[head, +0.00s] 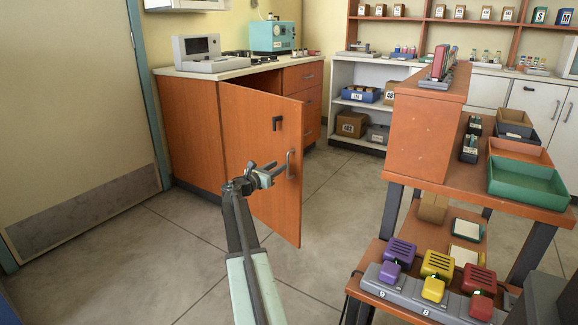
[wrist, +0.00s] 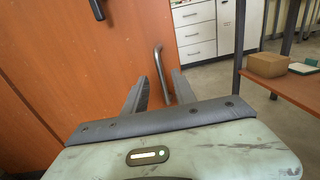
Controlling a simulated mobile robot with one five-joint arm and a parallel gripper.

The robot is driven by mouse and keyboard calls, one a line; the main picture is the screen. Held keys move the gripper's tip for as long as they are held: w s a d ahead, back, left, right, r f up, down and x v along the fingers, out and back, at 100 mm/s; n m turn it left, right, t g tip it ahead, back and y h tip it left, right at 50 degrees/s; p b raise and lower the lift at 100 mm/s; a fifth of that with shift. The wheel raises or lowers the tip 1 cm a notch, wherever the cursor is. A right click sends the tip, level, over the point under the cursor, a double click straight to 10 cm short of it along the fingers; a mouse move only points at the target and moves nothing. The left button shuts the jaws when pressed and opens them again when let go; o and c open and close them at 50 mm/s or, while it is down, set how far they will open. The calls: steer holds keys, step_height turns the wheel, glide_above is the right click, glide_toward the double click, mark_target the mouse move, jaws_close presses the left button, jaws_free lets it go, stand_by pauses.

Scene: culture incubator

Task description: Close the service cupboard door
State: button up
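The service cupboard door (head: 250,130) is orange-brown and stands swung open from the cupboard (head: 190,130) under the worktop. A grey bar handle (head: 290,163) is near its free edge, with a dark latch-like fitting higher up. My gripper (head: 268,173) is in front of the door, just left of the handle in the head view. In the wrist view the door (wrist: 110,60) fills the left, and the handle (wrist: 160,72) shows between my two open fingers (wrist: 160,85). I cannot tell whether the fingers touch the handle or the door.
An orange-topped shelf unit (head: 430,125) with trays and coloured blocks stands close on the right. A drawer stack (head: 303,90) is beside the cupboard opening. A grey door (head: 75,130) is at the left. Tiled floor (head: 345,215) is free between the cupboard door and the shelf unit.

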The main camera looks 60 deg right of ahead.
glide_above(288, 175)
steer(key=shift+w+d, duration=0.2)
steer(key=shift+d, duration=0.05)
jaws_close()
stand_by(1.4)
